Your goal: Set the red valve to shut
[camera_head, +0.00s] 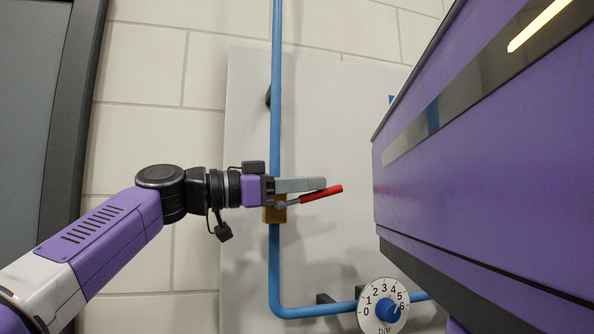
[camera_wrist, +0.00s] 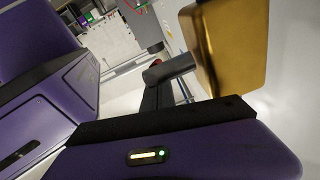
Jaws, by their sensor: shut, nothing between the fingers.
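The red valve handle (camera_head: 322,192) points right and slightly up from the brass-coloured valve body (camera_head: 275,214) on the vertical blue pipe (camera_head: 274,258). The handle lies across the pipe, not along it. My gripper (camera_head: 322,183) reaches in from the left, in front of the pipe. Its grey fingers are shut and lie just above the handle, very close to it; I cannot tell whether they touch. The fingers hide part of the pipe. In the wrist view the brass-coloured block (camera_wrist: 236,45) fills the upper right, beside a dark grey stem (camera_wrist: 168,68).
A round gauge (camera_head: 383,306) marked bar sits on the lower pipe, right of the valve. A pale panel (camera_head: 250,110) stands behind the pipe on a tiled wall (camera_head: 145,65). A large purple body (camera_head: 480,160) fills the right side. Room below the handle looks clear.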

